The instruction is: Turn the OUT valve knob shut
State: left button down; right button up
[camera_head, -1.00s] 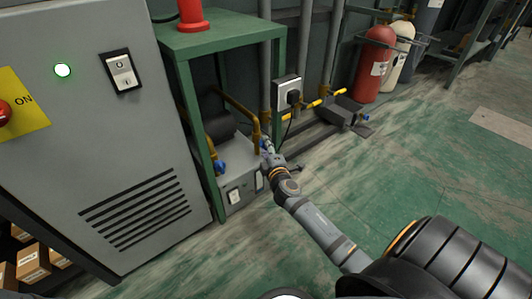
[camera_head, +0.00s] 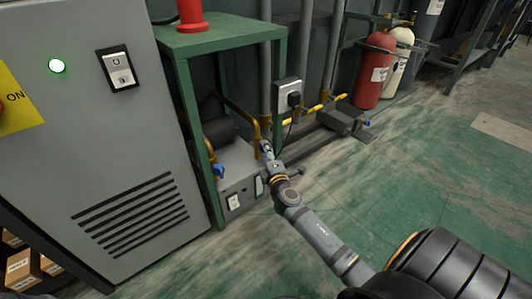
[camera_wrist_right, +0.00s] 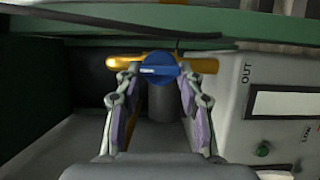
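The OUT valve knob (camera_wrist_right: 160,68) is blue with a white mark and sits on a yellow pipe in the right wrist view. The raised word OUT is on the grey machine face (camera_wrist_right: 235,115) to its right. My right gripper (camera_wrist_right: 158,82) is open, its two fingertips on either side of the knob. I cannot tell whether they touch it. In the head view my right gripper (camera_head: 267,152) is at the machine's right side, under the green table, and the OUT knob is hidden or too small to make out. My left gripper is not in view.
A second blue knob (camera_head: 218,171) is at the machine's left front. The green table frame (camera_head: 207,150) stands around the machine. A grey cabinet (camera_head: 120,150) is at left. A socket box (camera_head: 289,94) with a black plug and cable is close behind my right gripper. Open floor (camera_head: 400,190) lies at right.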

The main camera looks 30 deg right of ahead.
jog(key=shift+o, duration=0.7)
jog(key=v, duration=1.2)
